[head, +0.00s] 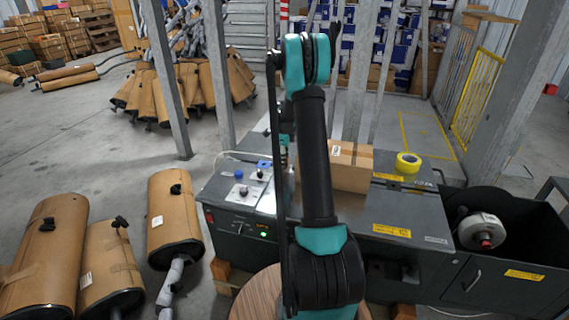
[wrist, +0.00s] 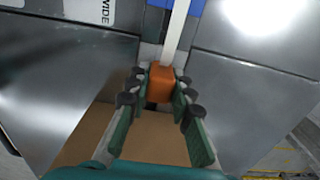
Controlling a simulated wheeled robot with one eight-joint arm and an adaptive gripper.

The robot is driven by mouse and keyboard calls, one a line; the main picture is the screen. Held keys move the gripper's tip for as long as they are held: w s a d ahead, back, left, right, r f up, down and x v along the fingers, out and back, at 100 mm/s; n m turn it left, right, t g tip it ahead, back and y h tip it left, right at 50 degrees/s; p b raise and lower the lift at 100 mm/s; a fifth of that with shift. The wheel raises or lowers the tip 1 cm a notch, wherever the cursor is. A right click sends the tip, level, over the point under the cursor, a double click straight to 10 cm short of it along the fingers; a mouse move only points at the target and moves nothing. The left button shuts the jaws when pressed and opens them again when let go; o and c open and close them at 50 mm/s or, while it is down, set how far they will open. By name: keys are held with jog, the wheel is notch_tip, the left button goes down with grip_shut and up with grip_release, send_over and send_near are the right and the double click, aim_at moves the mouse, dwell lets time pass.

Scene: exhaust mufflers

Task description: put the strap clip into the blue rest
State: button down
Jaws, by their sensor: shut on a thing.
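My gripper (wrist: 161,76) has its two fingers closed on the sides of an orange block (wrist: 161,88), which looks to be the strap clip. A white strip (wrist: 177,35) runs up from behind the clip; I cannot tell whether it is joined to it. A small blue piece (head: 264,163), perhaps the blue rest, is on the grey bench at the left of my arm. Blue (wrist: 158,4) also shows at the top of the wrist view, beyond the clip. In the head view my arm hides the clip and most of my gripper.
A cardboard box (head: 350,166) and a yellow tape roll (head: 408,162) sit on the grey bench (head: 408,208), right of my arm. A panel with knobs (head: 243,190) is at its left. Brown mufflers (head: 172,210) stand on the floor at left. Metal posts rise behind the bench.

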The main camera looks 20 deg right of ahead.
notch_tip(320, 180, up, 19)
jog(key=shift+r, duration=0.2)
jog(key=shift+f, duration=0.1)
dwell(0.5)
jog(key=w+a+f, duration=0.2)
jog(key=a+f, duration=0.2)
jog(key=f, duration=0.2)
jog(key=w+a+f, duration=0.3)
jog(key=a+f, duration=0.1)
jog(key=f, duration=0.3)
jog(key=shift+w+a, duration=0.15)
jog(key=shift+w, duration=0.15)
jog(key=shift+f, duration=2.85)
jog(key=shift+f, duration=0.45)
jog(key=c, duration=1.3)
grip_release()
jog(key=shift+o, duration=0.2)
